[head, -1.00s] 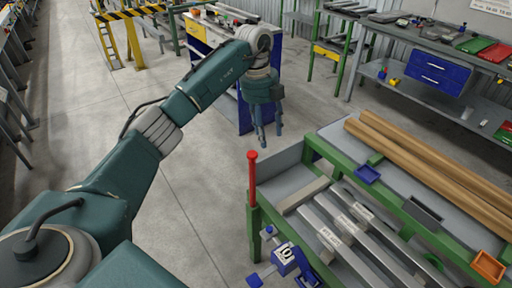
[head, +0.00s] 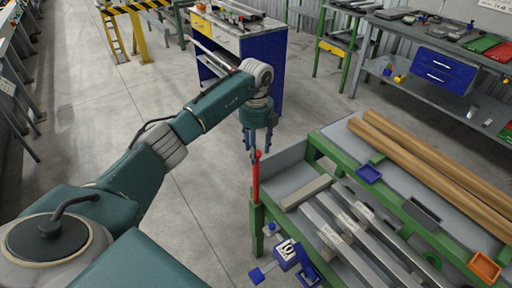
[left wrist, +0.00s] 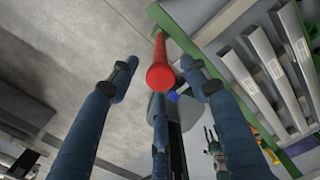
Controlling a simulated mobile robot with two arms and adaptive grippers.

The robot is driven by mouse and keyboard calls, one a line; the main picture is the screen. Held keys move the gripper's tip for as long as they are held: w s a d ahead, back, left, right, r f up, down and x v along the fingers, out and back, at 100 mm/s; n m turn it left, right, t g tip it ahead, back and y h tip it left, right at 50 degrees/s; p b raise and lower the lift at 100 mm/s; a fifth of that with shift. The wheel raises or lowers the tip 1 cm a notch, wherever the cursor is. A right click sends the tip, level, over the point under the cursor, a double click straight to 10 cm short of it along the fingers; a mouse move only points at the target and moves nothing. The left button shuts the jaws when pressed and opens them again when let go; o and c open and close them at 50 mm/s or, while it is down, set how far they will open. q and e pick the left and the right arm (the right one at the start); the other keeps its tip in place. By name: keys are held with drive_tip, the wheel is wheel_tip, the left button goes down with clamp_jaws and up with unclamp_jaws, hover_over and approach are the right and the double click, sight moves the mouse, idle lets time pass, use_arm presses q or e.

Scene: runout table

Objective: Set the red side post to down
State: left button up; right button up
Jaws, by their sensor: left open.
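The red side post (head: 256,180) stands upright at the near left corner of the green-framed runout table (head: 283,209). In the left wrist view the red post (left wrist: 160,66) points up towards the camera, its round top between the finger tips. My left gripper (head: 256,150) is open and points down just above the post's top. In the left wrist view its blue fingers (left wrist: 160,85) lie on either side of the post, with a gap to each side. I cannot tell whether any finger touches it. My right gripper is not in view.
Grey metal bars (head: 335,222) and wooden poles (head: 430,165) lie on the table. A blue clamp-like device (head: 287,254) with a counter sits at its near end. Blue (head: 369,174) and orange (head: 484,267) trays are on the frame. Open floor lies left of the table.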

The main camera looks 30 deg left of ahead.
sight(256, 186)
use_arm(q)
drive_tip(key=shift+c, duration=0.5)
clamp_jaws()
drive_tip(key=shift+f, duration=0.35)
wheel_tip(256, 186, down, 18)
drive_tip(key=b, duration=1.1)
drive_tip(key=shift+a+f, duration=0.1)
drive_tip(key=shift+f+b, duration=0.4)
drive_tip(key=shift+f, duration=0.05)
